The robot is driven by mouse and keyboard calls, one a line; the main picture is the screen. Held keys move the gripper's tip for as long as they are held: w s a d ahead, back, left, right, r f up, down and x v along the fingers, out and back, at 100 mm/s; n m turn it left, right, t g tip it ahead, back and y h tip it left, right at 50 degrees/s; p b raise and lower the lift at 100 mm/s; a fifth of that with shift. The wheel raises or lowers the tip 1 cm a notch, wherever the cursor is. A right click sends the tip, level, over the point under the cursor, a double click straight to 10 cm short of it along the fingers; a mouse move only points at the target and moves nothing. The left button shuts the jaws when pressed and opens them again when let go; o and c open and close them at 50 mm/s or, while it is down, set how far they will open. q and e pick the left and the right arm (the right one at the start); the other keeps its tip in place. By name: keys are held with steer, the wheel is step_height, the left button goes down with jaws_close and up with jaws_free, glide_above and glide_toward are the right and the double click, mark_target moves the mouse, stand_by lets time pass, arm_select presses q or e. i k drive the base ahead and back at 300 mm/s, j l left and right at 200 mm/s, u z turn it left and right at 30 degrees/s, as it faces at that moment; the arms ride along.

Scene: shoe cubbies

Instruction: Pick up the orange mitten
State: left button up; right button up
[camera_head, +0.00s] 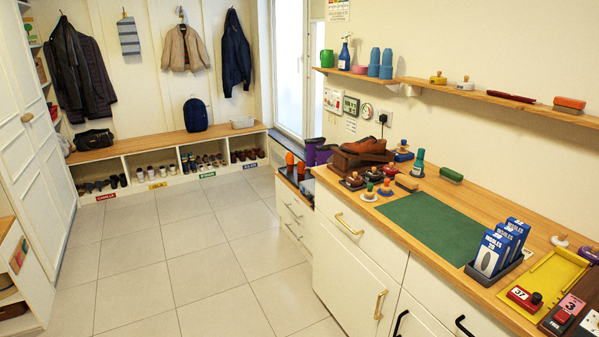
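I cannot make out an orange mitten for certain. A small orange object (290,159) stands on the low cabinet, beside a purple item (313,151); it is too small to tell whether it is the mitten. Neither of my grippers shows in the head view.
The wooden counter (480,197) on the right holds a green mat (420,220), a brown shoe, polish brushes and blue boxes (490,253). A shelf (470,91) hangs above. A bench (155,143) with shoe cubbies stands at the back. The tiled floor (175,250) is clear.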

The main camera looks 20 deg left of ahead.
mark_target(290, 158)
steer(key=i+j+u, duration=0.4)
steer(key=j, duration=0.2)
steer(key=i+j+u, duration=0.7)
steer(key=i+u, duration=0.15)
steer(key=i, duration=0.2)
steer(key=i+j+u, duration=0.15)
steer(key=i+u, duration=0.25)
steer(key=i, duration=0.15)
steer(key=i+z, duration=0.1)
steer(key=i, duration=1)
steer(key=i+j+z, duration=0.15)
steer(key=i, duration=0.9)
steer(key=i+z, duration=0.45)
steer(key=i+j+z, duration=0.1)
steer(key=i+z, duration=0.35)
steer(key=i+j+z, duration=0.3)
steer(key=i+z, duration=0.15)
steer(key=i+j+z, duration=0.4)
